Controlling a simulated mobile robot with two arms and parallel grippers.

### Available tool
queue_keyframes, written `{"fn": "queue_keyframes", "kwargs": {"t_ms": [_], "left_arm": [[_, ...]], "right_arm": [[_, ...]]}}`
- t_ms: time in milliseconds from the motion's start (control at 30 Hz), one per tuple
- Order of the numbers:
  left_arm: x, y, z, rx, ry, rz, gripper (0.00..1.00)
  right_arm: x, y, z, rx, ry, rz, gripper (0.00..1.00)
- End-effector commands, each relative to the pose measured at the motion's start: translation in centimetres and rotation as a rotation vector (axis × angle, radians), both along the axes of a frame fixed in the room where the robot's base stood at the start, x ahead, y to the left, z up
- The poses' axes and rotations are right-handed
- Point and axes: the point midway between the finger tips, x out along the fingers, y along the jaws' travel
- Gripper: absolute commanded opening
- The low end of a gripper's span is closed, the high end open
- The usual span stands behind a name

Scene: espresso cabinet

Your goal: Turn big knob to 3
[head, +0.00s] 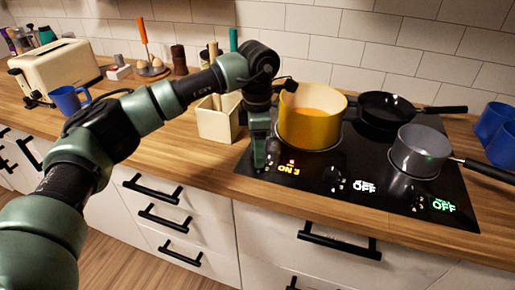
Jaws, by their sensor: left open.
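My left gripper (261,160) is open and points down at the front left of the black cooktop (315,196), beside the yellow pot. The orange display (288,169) just right of it reads "ON 3". The big knob is not clearly visible; the gripper seems to cover the place where it is. I cannot tell whether the fingers touch it. Two other knobs show, a middle one (335,183) with a white "OFF" display (365,187) and a right one (417,204) with a green "OFF" display (443,206). My right gripper is not in view.
A yellow pot (312,132) with orange contents stands close to my left gripper. A black pan (389,112) and a grey saucepan (418,156) stand further right. A cream utensil holder (216,121) is left of the cooktop. Blue mugs (494,123) stand at the right edge.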

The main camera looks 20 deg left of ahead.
Motion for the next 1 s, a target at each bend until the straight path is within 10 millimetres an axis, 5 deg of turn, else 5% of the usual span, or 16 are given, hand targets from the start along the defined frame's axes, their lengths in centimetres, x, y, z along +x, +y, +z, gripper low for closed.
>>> {"fn": "queue_keyframes", "kwargs": {"t_ms": [433, 1000], "left_arm": [[0.1, 0.0, 6.7, -0.001, -0.005, 0.001, 0.59], [0.0, 0.0, 7.5, -0.001, -0.003, 0.001, 0.59]], "right_arm": [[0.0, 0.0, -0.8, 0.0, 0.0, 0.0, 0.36], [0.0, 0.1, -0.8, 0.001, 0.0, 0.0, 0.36]]}}
